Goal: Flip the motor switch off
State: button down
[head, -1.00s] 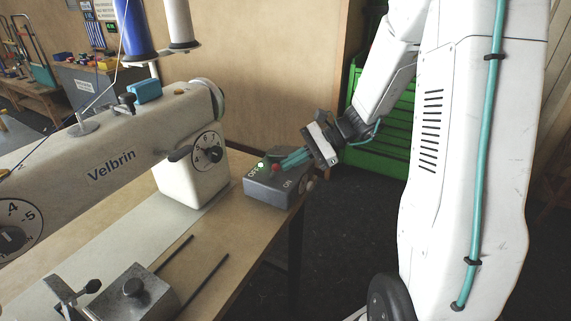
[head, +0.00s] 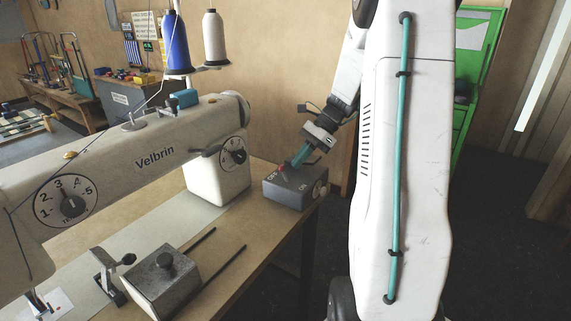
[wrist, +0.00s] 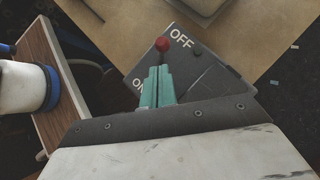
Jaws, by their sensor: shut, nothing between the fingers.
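The grey motor switch box (head: 292,192) sits at the right end of the table, with OFF at its left and ON at its right. Its red lever knob (head: 282,168) leans to the OFF side. In the wrist view the red knob (wrist: 162,44) is beside the OFF lettering, and the ON lettering is partly hidden by the fingers. My gripper (head: 293,164) is shut and empty over the box, its teal fingertips (wrist: 159,72) close to the knob on the ON side. I cannot tell whether they touch it. No lit lamp shows on the box.
The Velbrin sewing machine (head: 150,150) stands to the left of the box, with blue and white thread spools (head: 214,38) above. A metal block (head: 165,280) and thin dark rods lie on the table (head: 225,275) in front. A green cabinet (head: 475,60) stands behind right.

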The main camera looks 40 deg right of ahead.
jog(key=shift+w+a+r, duration=0.15)
jog(key=shift+a, duration=0.1)
jog(key=shift+r, duration=0.65)
jog(key=shift+r, duration=0.1)
jog(key=w+v, duration=0.1)
jog(key=v, duration=0.8)
jog(key=shift+w+r, duration=0.35)
jog(key=shift+r, duration=0.2)
jog(key=shift+d, duration=0.1)
